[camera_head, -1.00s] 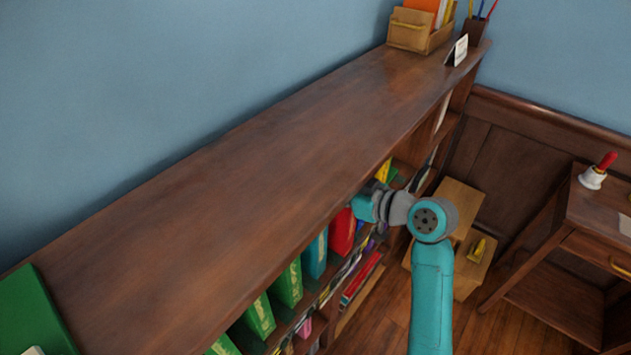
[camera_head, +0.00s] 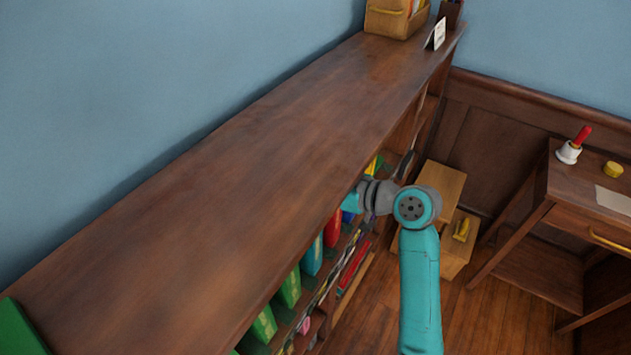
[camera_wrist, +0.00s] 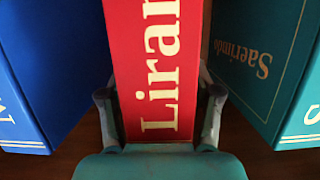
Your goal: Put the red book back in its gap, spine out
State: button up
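The red book (camera_wrist: 155,60) stands between a blue book (camera_wrist: 45,60) and a teal book (camera_wrist: 262,60) in the wrist view, its lettered spine facing the camera. My gripper (camera_wrist: 158,112) has one finger on each side of it, close against its sides, and looks shut on it. A dark gap shows between the red and teal books. In the head view the red book (camera_head: 333,228) shows under the bookcase top's front edge, in the row with the teal book (camera_head: 312,257). My gripper's fingers are hidden there by the bookcase top and my arm.
The wooden bookcase top (camera_head: 210,210) overhangs the row. Green books (camera_head: 288,288) stand nearer along it. Beyond my arm are a wooden step stool (camera_head: 442,188) and a desk (camera_head: 560,215) with a hand bell (camera_head: 570,150). Open floor (camera_head: 485,310) lies at lower right.

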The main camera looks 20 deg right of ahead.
jog(key=shift+r, duration=0.1)
jog(key=v, duration=1.2)
